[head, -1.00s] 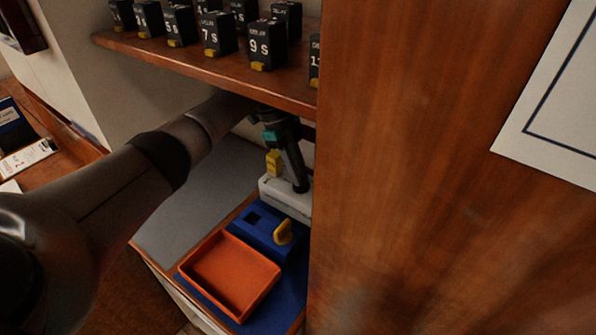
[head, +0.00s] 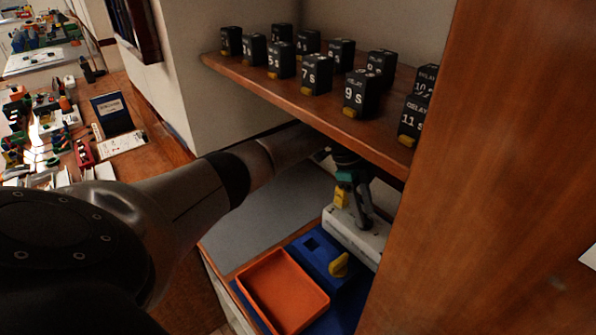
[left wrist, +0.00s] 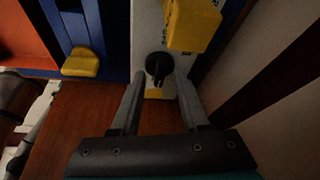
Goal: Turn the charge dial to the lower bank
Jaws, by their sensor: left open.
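The charge dial (left wrist: 158,67) looks like a small black knob on a white unit (left wrist: 147,30) in the left wrist view. My left gripper (left wrist: 158,77) is open, with one fingertip on each side of the dial; I cannot tell whether they touch it. In the head view the left gripper (head: 364,213) reaches down under the shelf to the white unit (head: 350,238). The dial is hidden there. A yellow block (head: 341,196) is beside the fingers, and it also shows close up in the left wrist view (left wrist: 192,23). The right gripper is not in view.
A wooden shelf (head: 300,103) with several black relays stands just above my left arm. A blue base (head: 318,252) with a yellow knob (head: 338,265) and an orange tray (head: 262,295) lie beside the white unit. A wooden panel (head: 490,180) closes the right side.

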